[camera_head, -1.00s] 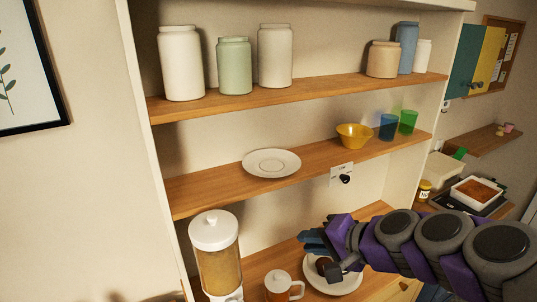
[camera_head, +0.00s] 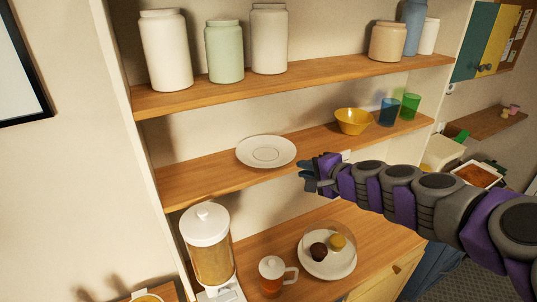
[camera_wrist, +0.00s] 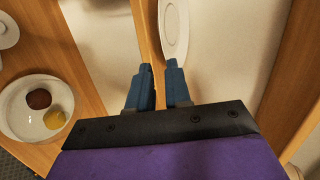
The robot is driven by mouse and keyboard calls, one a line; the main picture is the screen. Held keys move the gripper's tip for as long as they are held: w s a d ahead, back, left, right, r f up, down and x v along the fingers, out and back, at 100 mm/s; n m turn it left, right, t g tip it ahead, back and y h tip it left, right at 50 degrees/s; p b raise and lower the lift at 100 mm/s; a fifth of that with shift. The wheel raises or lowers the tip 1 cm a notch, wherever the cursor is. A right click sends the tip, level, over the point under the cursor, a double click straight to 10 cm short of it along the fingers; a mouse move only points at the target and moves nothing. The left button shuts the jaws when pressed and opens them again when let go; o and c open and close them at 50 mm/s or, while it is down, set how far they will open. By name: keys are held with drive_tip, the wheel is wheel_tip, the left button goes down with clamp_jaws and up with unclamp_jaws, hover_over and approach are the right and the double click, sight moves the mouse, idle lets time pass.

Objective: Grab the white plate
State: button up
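A white plate (camera_head: 266,151) lies flat and empty on the middle wooden shelf, left of the yellow bowl. In the wrist view the plate (camera_wrist: 174,30) stands just beyond the right fingertip, at the top centre. My gripper (camera_head: 308,177) is to the right of the plate and slightly lower in the picture, near the shelf's front edge. In the wrist view its two blue fingers (camera_wrist: 157,72) are apart with nothing held between them. The shelf edge shows beyond the gap. I cannot tell whether a finger touches the plate.
The middle shelf (camera_head: 190,183) also holds a yellow bowl (camera_head: 353,121), a blue cup (camera_head: 388,112) and a green cup (camera_head: 410,107). Below are a cereal dispenser (camera_head: 208,250), a mug of tea (camera_head: 272,275) and a second plate with pastries (camera_head: 317,264). Jars line the upper shelf (camera_head: 300,80).

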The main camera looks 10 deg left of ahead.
drive_tip(key=x, duration=0.4)
drive_tip(key=a+x, duration=0.1)
drive_tip(key=x, duration=0.1)
drive_tip(key=shift+s+a, duration=0.15)
drive_tip(key=shift+a, duration=0.15)
drive_tip(key=shift+w+f, duration=0.25)
drive_tip(key=shift+w, duration=0.25)
drive_tip(key=shift+d, duration=0.2)
drive_tip(key=shift+a, duration=0.4)
clamp_jaws()
